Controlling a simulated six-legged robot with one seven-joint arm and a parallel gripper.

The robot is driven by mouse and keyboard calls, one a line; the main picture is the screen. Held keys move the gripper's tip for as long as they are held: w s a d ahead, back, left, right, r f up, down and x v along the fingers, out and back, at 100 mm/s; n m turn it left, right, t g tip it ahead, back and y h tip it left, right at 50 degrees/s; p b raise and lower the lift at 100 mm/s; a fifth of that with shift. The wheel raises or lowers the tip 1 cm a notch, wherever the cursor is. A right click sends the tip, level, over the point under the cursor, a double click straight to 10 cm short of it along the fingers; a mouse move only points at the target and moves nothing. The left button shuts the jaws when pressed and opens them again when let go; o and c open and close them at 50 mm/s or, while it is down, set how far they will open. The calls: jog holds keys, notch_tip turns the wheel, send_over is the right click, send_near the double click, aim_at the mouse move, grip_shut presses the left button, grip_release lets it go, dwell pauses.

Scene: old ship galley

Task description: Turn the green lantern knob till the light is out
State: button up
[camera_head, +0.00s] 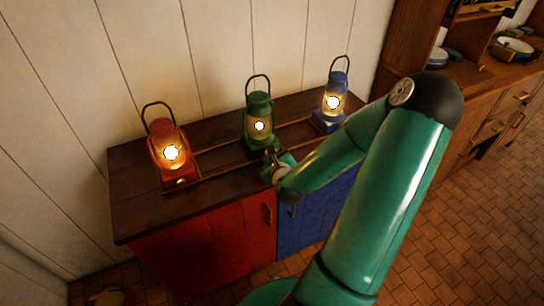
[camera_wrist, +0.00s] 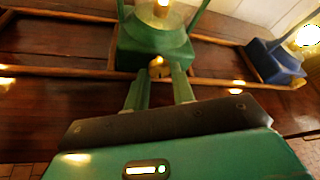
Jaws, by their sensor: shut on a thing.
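The green lantern (camera_head: 258,117) stands upright in the middle of the cabinet top, and its light is on. In the wrist view its green base (camera_wrist: 135,50) is straight ahead of my gripper. A small brass knob (camera_wrist: 160,68) sits at the front of that base, between the tips of my fingers. My gripper (camera_wrist: 160,80) is shut on the knob, with one green finger on each side. In the head view my gripper (camera_head: 272,158) is at the front foot of the green lantern, and the knob is hidden there.
A lit red lantern (camera_head: 168,150) stands to the left and a lit blue lantern (camera_head: 333,103) to the right. Low wooden rails (camera_head: 215,172) run along the dark cabinet top (camera_head: 135,205). Red (camera_head: 215,250) and blue (camera_head: 315,215) cabinet doors are below. A wooden dresser (camera_head: 480,100) stands at right.

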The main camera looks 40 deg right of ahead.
jog(key=shift+a+n+h, duration=0.1)
jog(key=shift+n+h, duration=0.5)
jog(key=shift+n, duration=0.3)
jog(key=o, duration=1)
